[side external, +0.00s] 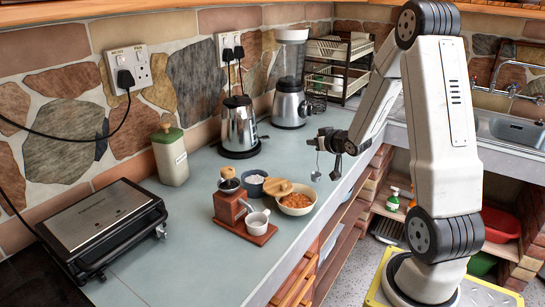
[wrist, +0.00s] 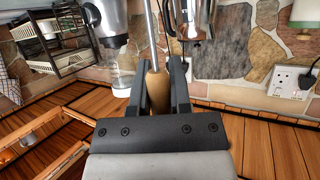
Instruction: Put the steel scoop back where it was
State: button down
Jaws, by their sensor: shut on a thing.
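My gripper (side external: 328,138) is above the grey worktop, to the right of the kettle and behind the bowls. In the wrist view its two fingers (wrist: 158,78) are closed on the wooden handle (wrist: 158,92) of the steel scoop. The scoop's slim metal shaft (wrist: 152,35) runs away from the handle. In the side view the scoop's steel part (side external: 336,173) hangs below my gripper, apart from the bowls. Its lower end is small and hard to make out.
A bowl of orange-red food (side external: 297,207) with a wooden lid leaning on it, a small dark-blue pot of white contents (side external: 253,184), and a coffee grinder (side external: 230,208) with a white cup (side external: 257,222) stand in front. The kettle (side external: 238,128) and blender (side external: 290,100) stand behind. A toaster-grill (side external: 100,225) is left.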

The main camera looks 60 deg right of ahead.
jog(key=shift+f, duration=1.95)
jog(key=c, duration=0.6)
grip_release()
jog(key=shift+f, duration=0.15)
jog(key=shift+o, duration=0.2)
jog(key=shift+r, duration=0.2)
jog(key=v, duration=0.7)
jog(key=shift+s+a, duration=0.15)
jog(key=shift+s, duration=0.1)
